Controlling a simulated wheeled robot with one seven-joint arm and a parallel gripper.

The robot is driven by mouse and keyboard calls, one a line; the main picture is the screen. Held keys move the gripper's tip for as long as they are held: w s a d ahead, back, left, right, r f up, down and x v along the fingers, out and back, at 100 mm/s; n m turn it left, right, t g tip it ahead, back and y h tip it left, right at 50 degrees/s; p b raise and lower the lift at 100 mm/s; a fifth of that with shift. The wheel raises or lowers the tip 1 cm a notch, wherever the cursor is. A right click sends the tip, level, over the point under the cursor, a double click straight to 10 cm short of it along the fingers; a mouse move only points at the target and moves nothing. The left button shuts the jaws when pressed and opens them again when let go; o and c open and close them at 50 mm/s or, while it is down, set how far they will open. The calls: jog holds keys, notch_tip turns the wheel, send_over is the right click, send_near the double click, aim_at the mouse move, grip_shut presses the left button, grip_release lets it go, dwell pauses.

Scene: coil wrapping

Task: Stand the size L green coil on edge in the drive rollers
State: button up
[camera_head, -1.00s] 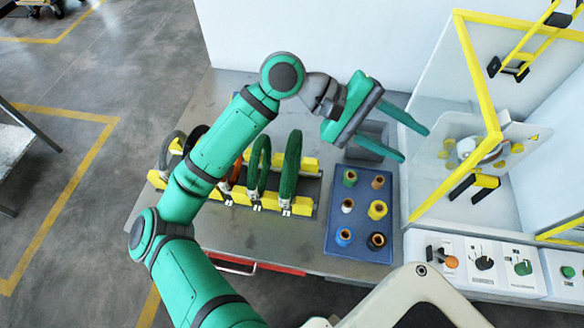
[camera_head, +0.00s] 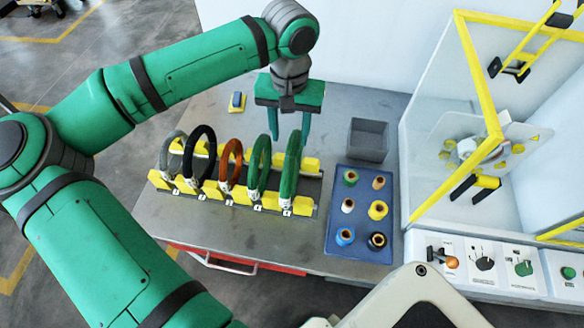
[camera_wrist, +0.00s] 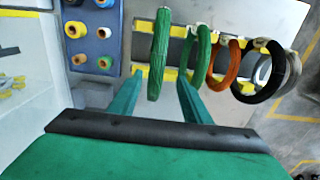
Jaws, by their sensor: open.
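Two green coils stand on edge at the right end of the yellow-blocked rack. The rightmost green coil (camera_head: 291,168) looks taller than its green neighbour (camera_head: 259,165); I cannot read the size labels. My gripper (camera_head: 289,125) is open and empty, pointing down above and behind the right end of the rack. In the wrist view, the rightmost green coil (camera_wrist: 158,55) lies in line with the gap between my fingers (camera_wrist: 158,82), apart from them. The wrapping machine (camera_head: 478,152) is at the right behind a yellow frame; its individual drive rollers are hard to make out.
Orange (camera_head: 231,166), black (camera_head: 199,152) and grey (camera_head: 172,154) coils stand left of the green ones. A blue tray (camera_head: 361,213) of spools and a grey bin (camera_head: 369,140) lie right of the rack. A yellow guard post (camera_head: 479,75) edges the machine.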

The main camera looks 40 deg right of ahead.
aim_at(291, 143)
notch_tip(291, 143, down, 4)
jog(key=shift+s, duration=0.1)
jog(key=shift+s+f, duration=0.2)
jog(key=shift+f, duration=1.15)
jog(key=shift+s+f, duration=0.15)
jog(key=shift+f, duration=1.15)
grip_shut()
